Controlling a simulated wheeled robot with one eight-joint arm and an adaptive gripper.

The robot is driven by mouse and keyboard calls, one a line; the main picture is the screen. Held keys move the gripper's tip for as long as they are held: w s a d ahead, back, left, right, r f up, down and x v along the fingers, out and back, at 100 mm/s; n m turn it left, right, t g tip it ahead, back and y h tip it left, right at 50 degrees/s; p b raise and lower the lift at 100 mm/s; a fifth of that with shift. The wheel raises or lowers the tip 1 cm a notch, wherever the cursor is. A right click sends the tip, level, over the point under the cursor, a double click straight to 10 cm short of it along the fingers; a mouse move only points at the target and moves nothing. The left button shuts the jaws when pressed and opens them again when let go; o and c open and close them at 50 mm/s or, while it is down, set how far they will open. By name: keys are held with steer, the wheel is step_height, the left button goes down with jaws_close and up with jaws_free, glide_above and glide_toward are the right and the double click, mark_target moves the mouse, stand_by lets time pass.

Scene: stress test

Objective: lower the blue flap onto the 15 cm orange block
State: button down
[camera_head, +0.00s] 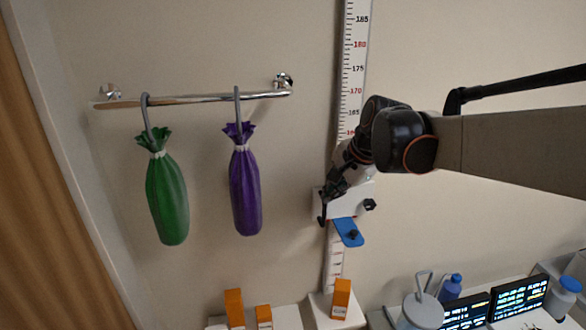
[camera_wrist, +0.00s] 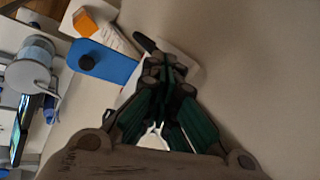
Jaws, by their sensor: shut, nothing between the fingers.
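The blue flap (camera_head: 348,232) juts from the lower edge of a white slider box (camera_head: 357,195) on the wall ruler. It has a black knob and also shows in the wrist view (camera_wrist: 112,66). An orange block (camera_head: 341,298) stands upright on a white base below the flap, with a clear gap between them. I cannot read its size. An orange block also shows in the wrist view (camera_wrist: 82,24). My gripper (camera_head: 322,222) is shut and empty at the left side of the slider box. In the wrist view its fingertips (camera_wrist: 163,66) overlap the box; contact is unclear.
Two more orange blocks, a taller one (camera_head: 234,308) and a shorter one (camera_head: 264,317), stand on a white surface to the left. Green (camera_head: 167,200) and purple (camera_head: 245,190) bags hang from a rail (camera_head: 200,98). Monitors (camera_head: 520,296) and a blue bottle (camera_head: 451,287) stand at lower right.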

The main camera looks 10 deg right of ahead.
step_height(320, 180, down, 19)
steer(key=b, duration=1)
steer(key=shift+b, duration=0.4)
